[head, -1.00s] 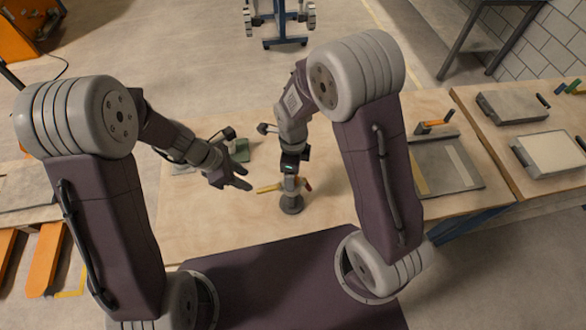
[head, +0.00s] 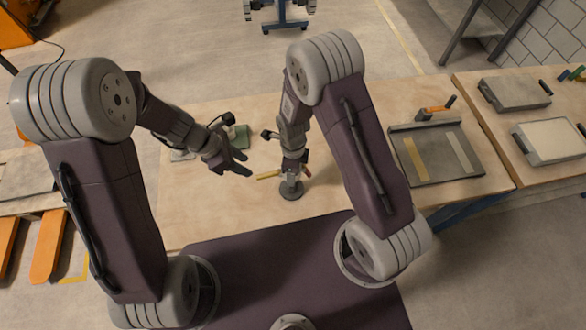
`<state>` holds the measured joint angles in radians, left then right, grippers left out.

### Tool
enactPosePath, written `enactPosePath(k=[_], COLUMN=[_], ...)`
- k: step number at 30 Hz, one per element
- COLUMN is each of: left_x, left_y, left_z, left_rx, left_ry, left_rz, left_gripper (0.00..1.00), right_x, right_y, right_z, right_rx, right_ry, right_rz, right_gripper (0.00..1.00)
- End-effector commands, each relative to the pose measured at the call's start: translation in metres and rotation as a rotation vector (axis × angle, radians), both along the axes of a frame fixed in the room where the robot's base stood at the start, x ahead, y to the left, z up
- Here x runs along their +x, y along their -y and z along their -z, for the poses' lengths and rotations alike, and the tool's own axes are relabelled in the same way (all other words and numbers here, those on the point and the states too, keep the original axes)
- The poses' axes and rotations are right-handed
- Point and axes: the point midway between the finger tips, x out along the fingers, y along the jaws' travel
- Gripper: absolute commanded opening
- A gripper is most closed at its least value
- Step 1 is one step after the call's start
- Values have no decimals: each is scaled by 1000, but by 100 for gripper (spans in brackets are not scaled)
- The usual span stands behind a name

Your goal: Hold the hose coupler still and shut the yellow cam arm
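The hose coupler (head: 291,188) stands upright on a round dark base on the wooden bench. Its yellow cam arm (head: 267,175) sticks out to the left, roughly level. A red-orange arm (head: 307,172) shows on its right side. My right gripper (head: 291,169) comes down from above onto the coupler's top. Its fingers are too small and covered to tell whether they are shut on it. My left gripper (head: 243,163) is open and empty, with dark fingers spread, to the left of the coupler and just above and left of the yellow arm's tip, apart from it.
A grey tray (head: 485,172) with yellow and pale strips lies on the bench's right. A green item (head: 241,132) lies behind my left gripper. The wooden bench (head: 220,220) is clear in front of the coupler. More trays sit on the right-hand bench.

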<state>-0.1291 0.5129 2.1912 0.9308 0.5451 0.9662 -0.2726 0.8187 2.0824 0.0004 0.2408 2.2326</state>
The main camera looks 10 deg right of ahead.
Motion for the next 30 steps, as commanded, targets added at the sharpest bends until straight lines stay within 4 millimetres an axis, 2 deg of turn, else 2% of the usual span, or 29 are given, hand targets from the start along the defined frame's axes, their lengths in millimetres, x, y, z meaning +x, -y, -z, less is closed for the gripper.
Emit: enactPosePath(k=[1,3,4,5,6,9,11,15,20,24,30], left_x=[0,0,0,0,0,5,12,32,50,62,79], left_y=[0,0,0,0,0,3,8,22,29,27,16], left_z=[0,0,0,0,0,-1,-3,-11,-19,-24,-31], left_rx=[0,0,0,0,-1,-10,-27,-90,-180,-274,-406], left_ry=[0,0,0,0,2,33,79,269,531,770,1083], left_rz=[0,0,0,0,4,87,212,692,1298,1809,2461], left_gripper=[36,36,36,34,22,0,0,0,0,0,0], right_x=[0,0,0,0,0,0,0,0,0,0,0], right_y=[0,0,0,0,0,0,0,0,0,0,0], right_z=[0,0,0,0,0,0,0,0,-1,0,-1], right_rx=[0,0,0,0,0,1,1,1,1,1,1], right_ry=[1,1,1,1,1,1,1,1,1,1,1], right_rz=[0,0,0,0,0,0,0,0,0,0,0], right_gripper=[25,6,0,0,0,0,0,0,0,0,0])
